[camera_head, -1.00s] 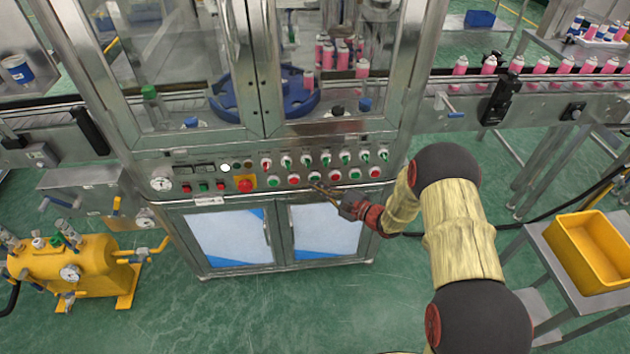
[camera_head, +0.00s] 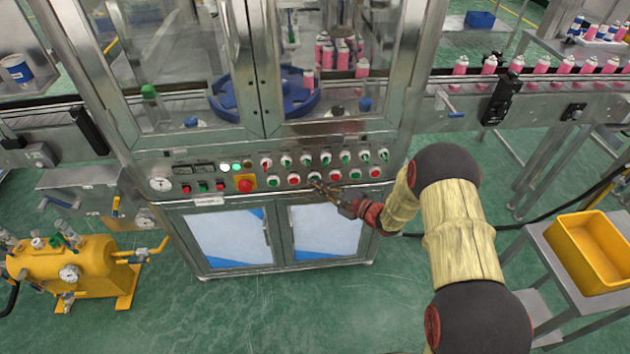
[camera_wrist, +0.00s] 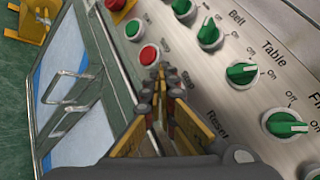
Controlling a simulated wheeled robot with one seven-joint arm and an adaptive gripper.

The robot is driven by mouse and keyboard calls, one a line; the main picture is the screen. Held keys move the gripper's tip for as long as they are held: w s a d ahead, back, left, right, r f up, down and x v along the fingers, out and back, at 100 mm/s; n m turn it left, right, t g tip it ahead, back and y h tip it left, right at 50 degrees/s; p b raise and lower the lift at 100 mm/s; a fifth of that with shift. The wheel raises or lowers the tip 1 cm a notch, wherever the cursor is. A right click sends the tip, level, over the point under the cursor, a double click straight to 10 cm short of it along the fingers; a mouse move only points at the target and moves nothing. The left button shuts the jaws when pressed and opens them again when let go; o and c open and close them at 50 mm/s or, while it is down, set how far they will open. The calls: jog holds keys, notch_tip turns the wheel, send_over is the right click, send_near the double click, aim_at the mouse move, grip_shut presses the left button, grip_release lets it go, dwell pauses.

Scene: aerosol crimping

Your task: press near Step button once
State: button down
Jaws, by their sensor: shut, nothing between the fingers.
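My gripper (camera_head: 320,184) is at the lower row of buttons on the machine's control panel (camera_head: 218,183), its fingers together and empty. In the wrist view my gripper (camera_wrist: 163,82) points at the panel just past the red button (camera_wrist: 149,55), with the green button (camera_wrist: 133,29) beyond it. The Step button's place is behind the fingertips, so the button is mostly hidden. The fingertips appear at or very near the panel; contact cannot be told for certain.
Green selector knobs (camera_wrist: 242,74) line the row above, close to the fingers. A red emergency button (camera_head: 245,184) is farther left on the panel. Cabinet doors with handles (camera_head: 267,232) are below. A yellow bin (camera_head: 590,252) stands at right.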

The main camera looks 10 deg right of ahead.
jog(key=shift+s, duration=0.8)
jog(key=s+p, duration=0.1)
jog(key=s, duration=0.4)
dwell(0.5)
dwell(0.9)
